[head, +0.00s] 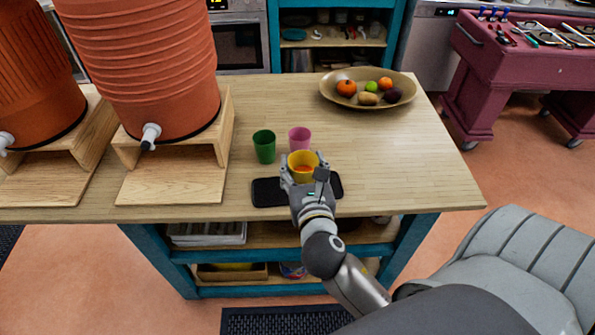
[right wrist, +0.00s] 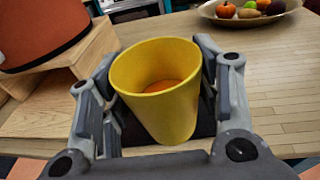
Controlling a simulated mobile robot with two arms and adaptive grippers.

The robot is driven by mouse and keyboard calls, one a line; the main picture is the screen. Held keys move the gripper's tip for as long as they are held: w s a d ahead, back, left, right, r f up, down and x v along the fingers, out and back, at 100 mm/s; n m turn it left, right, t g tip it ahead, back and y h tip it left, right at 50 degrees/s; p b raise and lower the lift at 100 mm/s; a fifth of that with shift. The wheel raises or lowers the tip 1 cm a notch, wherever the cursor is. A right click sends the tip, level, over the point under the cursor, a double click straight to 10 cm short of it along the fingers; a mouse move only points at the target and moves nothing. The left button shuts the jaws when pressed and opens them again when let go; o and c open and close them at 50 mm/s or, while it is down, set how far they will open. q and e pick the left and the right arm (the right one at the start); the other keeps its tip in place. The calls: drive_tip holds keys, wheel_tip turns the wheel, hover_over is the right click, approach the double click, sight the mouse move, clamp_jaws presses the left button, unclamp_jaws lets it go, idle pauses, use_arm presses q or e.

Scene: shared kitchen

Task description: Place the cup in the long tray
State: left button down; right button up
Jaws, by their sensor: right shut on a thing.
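A yellow cup (head: 304,159) with an orange-looking inside is between the fingers of my right gripper (head: 304,174), which is shut on it. In the right wrist view the yellow cup (right wrist: 160,95) stands roughly upright between the two fingers of the right gripper (right wrist: 158,85). A long black tray (head: 268,193) lies near the front edge of the wooden table, behind and below the cup and gripper. My gripper hides the tray's middle. I cannot tell whether the cup touches the tray. My left gripper is not in view.
A green cup (head: 264,147) and a pink cup (head: 300,138) stand just behind the yellow cup. An orange drink dispenser (head: 145,60) on a wooden stand (head: 170,185) is at left. A fruit bowl (head: 335,96) is at back right. The table's right side (head: 410,160) is clear.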

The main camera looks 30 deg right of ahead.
sight(297, 164)
drive_tip(key=shift+w+d+f+b, duration=0.15)
drive_tip(key=shift+w+d+f, duration=0.35)
drive_tip(key=shift+w+f, duration=0.95)
drive_tip(key=shift+w+d+f+b, duration=0.15)
drive_tip(key=shift+w+d+f, duration=0.6)
drive_tip(key=shift+f, duration=1.15)
drive_tip(key=shift+w+d+f+b, duration=0.15)
drive_tip(key=shift+w+d+f, duration=0.15)
drive_tip(key=shift+w+f, duration=1.2)
drive_tip(key=shift+s+f, duration=0.2)
drive_tip(key=shift+f, duration=0.05)
drive_tip(key=shift+f, duration=0.15)
drive_tip(key=o, duration=1.1)
drive_tip(key=shift+c, duration=0.2)
